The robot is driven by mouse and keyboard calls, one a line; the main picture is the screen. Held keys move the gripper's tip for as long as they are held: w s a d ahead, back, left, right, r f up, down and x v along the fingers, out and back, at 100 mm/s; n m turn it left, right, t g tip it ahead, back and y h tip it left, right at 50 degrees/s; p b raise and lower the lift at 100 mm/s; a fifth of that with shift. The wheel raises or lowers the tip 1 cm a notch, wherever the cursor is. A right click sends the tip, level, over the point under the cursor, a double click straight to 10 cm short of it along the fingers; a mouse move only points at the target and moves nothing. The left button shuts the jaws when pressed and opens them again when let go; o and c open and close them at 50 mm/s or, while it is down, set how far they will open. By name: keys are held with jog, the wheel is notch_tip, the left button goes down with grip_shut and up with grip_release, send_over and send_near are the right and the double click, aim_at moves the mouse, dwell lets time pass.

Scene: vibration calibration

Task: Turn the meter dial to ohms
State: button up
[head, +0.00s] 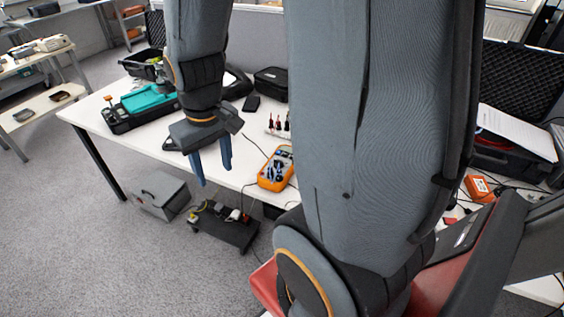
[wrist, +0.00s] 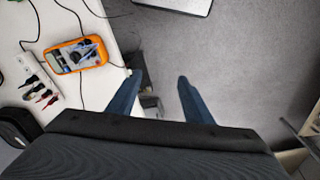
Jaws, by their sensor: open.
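The orange meter (head: 276,169) lies on the white table near its front edge in the head view, just right of my gripper. It also shows in the wrist view (wrist: 75,54) at upper left. Its dark dial area is visible, but the dial setting is too small to read. My gripper (head: 212,168) has two blue fingers spread apart with nothing between them. In the wrist view the fingers (wrist: 157,90) hang past the table edge, over the floor, apart from the meter.
The white table (head: 235,180) also bears a row of probes (head: 278,124), a black case (head: 271,82) and a teal-lined case (head: 148,101). Dark leads run near the meter. A grey box (head: 160,195) and a low black cart (head: 222,225) stand on the floor below the table.

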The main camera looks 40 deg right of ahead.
jog(key=w+d+f+b, duration=0.1)
jog(key=w+d+f, duration=0.2)
jog(key=d, duration=0.4)
jog(key=w+d+f, duration=0.2)
jog(key=w+d, duration=0.1)
jog(key=d, duration=0.4)
jog(key=n+g+b, duration=0.1)
jog(key=n, duration=0.1)
send_over(279, 161)
notch_tip(279, 161, down, 5)
jog(key=shift+f, duration=0.1)
jog(key=shift+f+p, duration=0.6)
jog(key=shift+f, duration=3.1)
jog(key=shift+c, duration=0.3)
jog(key=c, duration=1)
